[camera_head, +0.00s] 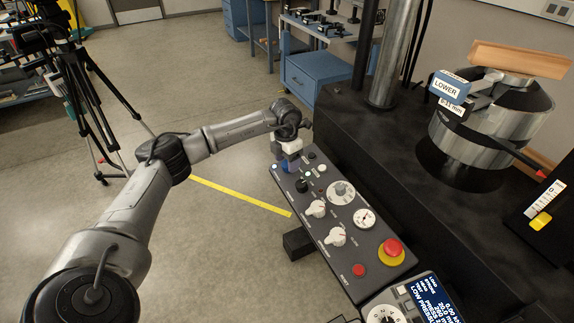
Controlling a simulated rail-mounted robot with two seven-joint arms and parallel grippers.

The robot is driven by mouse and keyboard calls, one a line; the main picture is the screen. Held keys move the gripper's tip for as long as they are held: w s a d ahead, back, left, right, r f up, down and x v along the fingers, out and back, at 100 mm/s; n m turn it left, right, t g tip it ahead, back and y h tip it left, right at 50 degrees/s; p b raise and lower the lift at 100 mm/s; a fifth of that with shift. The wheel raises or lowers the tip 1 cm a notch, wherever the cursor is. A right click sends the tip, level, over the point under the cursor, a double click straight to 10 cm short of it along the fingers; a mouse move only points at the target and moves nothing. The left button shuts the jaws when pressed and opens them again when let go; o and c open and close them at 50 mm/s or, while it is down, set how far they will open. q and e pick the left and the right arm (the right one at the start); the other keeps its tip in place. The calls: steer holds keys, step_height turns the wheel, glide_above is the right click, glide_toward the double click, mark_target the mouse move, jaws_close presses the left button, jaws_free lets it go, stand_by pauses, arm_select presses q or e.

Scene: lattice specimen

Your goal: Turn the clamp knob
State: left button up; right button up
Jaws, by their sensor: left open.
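A slanted dark control panel (352,268) runs along the front of the machine and carries several knobs. A small black knob (301,186) sits near its far left end. Two white knobs (317,208) stand in a row toward the near end, the nearer one (336,237) beside the gauge. A large round silver dial (341,192) is to their right. The labels are too small to read, so I cannot tell which is the clamp knob. My left gripper (290,162) is open at the far end of the panel, beyond the black knob. My right gripper is out of view.
A red stop button (392,248) on a yellow ring and a smaller red button (358,270) are at the near end. A display unit (432,300) is below. A metal cylinder fixture (475,150) stands right. Open floor (235,250) lies left.

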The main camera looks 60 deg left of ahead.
arm_select(q)
steer(key=shift+f, duration=0.4)
steer(key=shift+c, duration=0.3)
steer(key=c, duration=0.9)
steer(key=shift+o, duration=0.2)
steer(key=shift+r+n+p, duration=0.25)
steer(key=shift+n+p, duration=0.15)
steer(key=shift+p, duration=0.4)
steer(key=n+t+h+p, duration=0.1)
steer(key=n+p, duration=0.3)
steer(key=p, duration=0.2)
steer(key=n+p, duration=0.5)
steer(key=p, duration=0.2)
steer(key=n+t+h+p, duration=0.1)
steer(key=n+p, duration=0.4)
steer(key=p, duration=0.1)
steer(key=shift+s+a+t+h+p, duration=0.15)
steer(key=shift+t+h+p, duration=0.15)
steer(key=shift+p, duration=0.1)
steer(key=shift+f+n+p, duration=0.1)
steer(key=shift+n+p, duration=0.9)
steer(key=shift+p, duration=0.05)
steer(key=shift+f+n+t+p, duration=0.15)
steer(key=shift+n+t+p, duration=0.15)
steer(key=shift+n+p, duration=0.25)
